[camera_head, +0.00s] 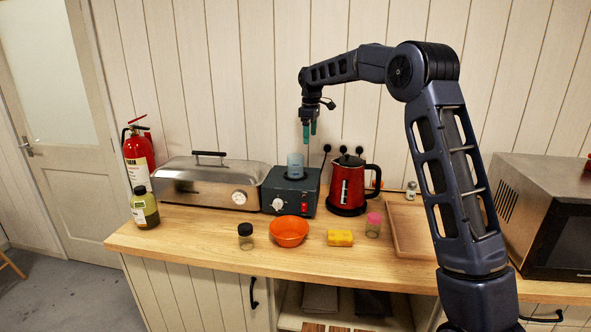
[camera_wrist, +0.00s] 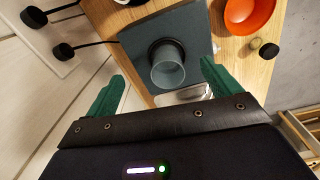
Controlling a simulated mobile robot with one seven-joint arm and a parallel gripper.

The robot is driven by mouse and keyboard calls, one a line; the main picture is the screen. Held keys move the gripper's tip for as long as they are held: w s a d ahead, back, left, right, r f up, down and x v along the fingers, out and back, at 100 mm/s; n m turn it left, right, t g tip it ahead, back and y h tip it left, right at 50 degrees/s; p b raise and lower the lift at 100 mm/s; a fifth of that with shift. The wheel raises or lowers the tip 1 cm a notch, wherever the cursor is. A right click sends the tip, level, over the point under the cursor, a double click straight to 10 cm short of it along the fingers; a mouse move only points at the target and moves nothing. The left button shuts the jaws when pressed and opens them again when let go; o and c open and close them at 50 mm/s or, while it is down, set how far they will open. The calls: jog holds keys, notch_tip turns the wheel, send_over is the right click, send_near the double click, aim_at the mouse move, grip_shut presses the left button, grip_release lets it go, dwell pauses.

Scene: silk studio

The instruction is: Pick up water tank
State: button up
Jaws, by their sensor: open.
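A translucent blue-grey cup-like vessel (camera_head: 295,163), likely the water tank, stands upright in the top of a dark grey box-shaped device (camera_head: 290,195) on the wooden counter. In the wrist view the vessel (camera_wrist: 168,72) sits in a black ring on the dark device (camera_wrist: 134,42), between my green fingertips in the picture. My gripper (camera_head: 309,132) points down, open and empty, above and slightly right of the vessel in the head view. It also shows in the wrist view (camera_wrist: 162,68), with its fingers wide apart. The fingers are clear of the vessel.
A steel box with a dial (camera_head: 207,186) stands left of the device, and a red kettle (camera_head: 347,186) close right. An orange bowl (camera_head: 289,231), a dark-lidded jar (camera_head: 246,237) and a yellow sponge (camera_head: 340,238) are in front. Black plugs (camera_head: 343,149) are on the wall behind.

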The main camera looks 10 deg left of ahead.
aim_at(295, 165)
jog(key=shift+n, duration=0.8)
jog(key=a+f, duration=0.2)
jog(key=f, duration=0.1)
jog(key=w+a+f, duration=0.1)
jog(key=a+f, duration=0.1)
jog(key=f, duration=0.1)
jog(key=a+f, duration=0.2)
jog(key=f, duration=0.1)
jog(key=shift+w+f, duration=0.25)
jog(key=shift+f, duration=0.05)
jog(key=shift+s+f, duration=0.2)
jog(key=shift+f, duration=1.1)
jog(key=shift+s+f, duration=0.15)
jog(key=shift+f, duration=1.1)
jog(key=shift+c, duration=0.4)
jog(key=c, duration=1)
